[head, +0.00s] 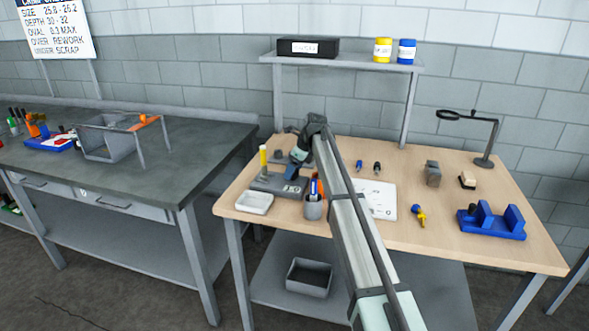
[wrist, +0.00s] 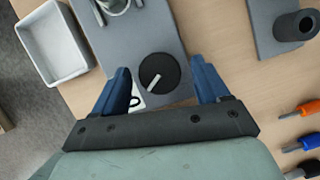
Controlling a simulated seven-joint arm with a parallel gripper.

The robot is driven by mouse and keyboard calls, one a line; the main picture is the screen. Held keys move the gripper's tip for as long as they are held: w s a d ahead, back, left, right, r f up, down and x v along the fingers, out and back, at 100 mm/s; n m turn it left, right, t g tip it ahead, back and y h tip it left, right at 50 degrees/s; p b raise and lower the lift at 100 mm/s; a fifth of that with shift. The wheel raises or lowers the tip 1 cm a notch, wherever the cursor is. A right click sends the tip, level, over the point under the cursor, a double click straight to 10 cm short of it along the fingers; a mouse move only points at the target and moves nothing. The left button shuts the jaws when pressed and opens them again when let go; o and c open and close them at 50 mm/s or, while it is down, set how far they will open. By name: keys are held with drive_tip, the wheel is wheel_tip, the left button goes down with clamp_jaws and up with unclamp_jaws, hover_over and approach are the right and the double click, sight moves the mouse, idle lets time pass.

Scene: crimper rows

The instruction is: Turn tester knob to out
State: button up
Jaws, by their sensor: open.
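A white tray (wrist: 53,45) lies left of the tester. A dark block with a tube (wrist: 292,27) stands at upper right in the wrist view.

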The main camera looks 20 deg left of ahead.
drive_tip(key=c, duration=1)
drive_tip(key=shift+c, duration=0.2)
drive_tip(key=shift+n, duration=0.3)
drive_tip(key=n+g, duration=0.1)
drive_tip(key=n, duration=0.2)
drive_tip(key=shift+w+n+g, duration=0.2)
drive_tip(key=shift+n+g, duration=0.1)
drive_tip(key=shift+g, duration=0.1)
drive_tip(key=n, duration=0.2)
drive_tip(key=n+g, duration=0.1)
drive_tip(key=n, duration=0.1)
drive_tip(key=shift+w+a+n+g, duration=0.1)
drive_tip(key=shift+n+g, duration=0.2)
drive_tip(key=n, duration=0.2)
drive_tip(key=n+g+h, duration=0.1)
drive_tip(key=n, duration=0.1)
drive_tip(key=shift+a+h, duration=0.1)
drive_tip(key=shift+h, duration=0.2)
drive_tip(key=shift+n+g+h, duration=0.5)
drive_tip(key=shift+n+h, duration=0.2)
drive_tip(key=shift+n, duration=1.3)
